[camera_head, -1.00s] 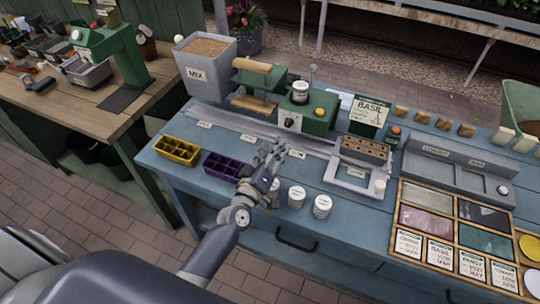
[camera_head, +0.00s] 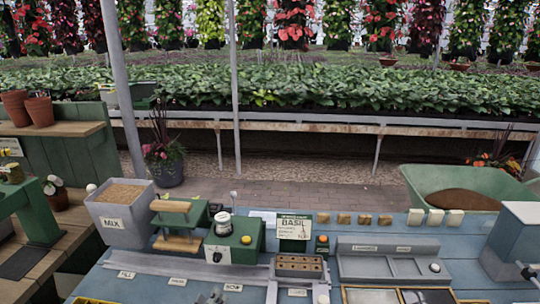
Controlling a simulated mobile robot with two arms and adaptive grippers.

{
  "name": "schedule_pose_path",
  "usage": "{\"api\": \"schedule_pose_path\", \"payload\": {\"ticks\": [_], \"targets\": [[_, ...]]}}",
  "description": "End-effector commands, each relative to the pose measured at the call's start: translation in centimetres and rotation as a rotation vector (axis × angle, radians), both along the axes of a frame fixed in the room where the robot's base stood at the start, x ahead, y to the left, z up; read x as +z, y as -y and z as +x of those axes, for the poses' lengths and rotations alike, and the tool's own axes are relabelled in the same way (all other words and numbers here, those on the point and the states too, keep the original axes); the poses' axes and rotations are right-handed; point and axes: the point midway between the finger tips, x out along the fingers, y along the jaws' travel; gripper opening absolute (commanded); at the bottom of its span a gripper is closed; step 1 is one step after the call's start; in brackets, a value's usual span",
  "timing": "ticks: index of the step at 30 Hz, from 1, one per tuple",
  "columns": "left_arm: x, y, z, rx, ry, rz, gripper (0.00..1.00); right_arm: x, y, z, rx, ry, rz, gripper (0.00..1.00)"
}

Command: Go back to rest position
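My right gripper is not in view.
On the bench stand the MIX bin (camera_head: 121,226), a green device (camera_head: 234,240), the BASIL sign (camera_head: 294,227), a brown seed block (camera_head: 299,264) and a grey tray (camera_head: 385,268). A wheelbarrow (camera_head: 440,183) stands behind at right. Paved floor lies beyond the bench.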

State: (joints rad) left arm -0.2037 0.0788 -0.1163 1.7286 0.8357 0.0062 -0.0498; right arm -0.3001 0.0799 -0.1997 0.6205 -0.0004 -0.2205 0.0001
Motion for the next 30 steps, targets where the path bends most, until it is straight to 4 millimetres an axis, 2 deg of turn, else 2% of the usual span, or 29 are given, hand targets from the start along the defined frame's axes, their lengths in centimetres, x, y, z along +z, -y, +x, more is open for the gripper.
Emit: {"api": "schedule_pose_path", "payload": {"ticks": [3, 6, 9, 12, 16, 21, 30], "targets": [[-0.6, 2.8, -2.2, -0.132, -0.08, 0.097, 0.42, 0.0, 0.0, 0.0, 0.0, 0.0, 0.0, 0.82], [-1.6, 4.8, -4.7, -0.243, -0.171, 0.198, 0.42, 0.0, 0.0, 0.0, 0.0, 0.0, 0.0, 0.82], [-2.8, 5.9, -7.5, -0.334, -0.27, 0.3, 0.42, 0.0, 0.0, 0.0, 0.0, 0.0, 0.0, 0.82], [-4.0, 6.1, -10.6, -0.406, -0.381, 0.402, 0.42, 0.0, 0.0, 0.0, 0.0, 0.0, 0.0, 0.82], [-5.3, 5.3, -14.9, -0.473, -0.539, 0.53, 0.42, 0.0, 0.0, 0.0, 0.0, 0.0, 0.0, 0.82], [-6.1, 2.8, -20.2, -0.51, -0.739, 0.662, 0.42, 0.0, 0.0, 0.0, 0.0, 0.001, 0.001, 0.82], [-5.7, -1.2, -26.9, -0.502, -0.994, 0.785, 0.42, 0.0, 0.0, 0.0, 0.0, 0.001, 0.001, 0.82]]}}
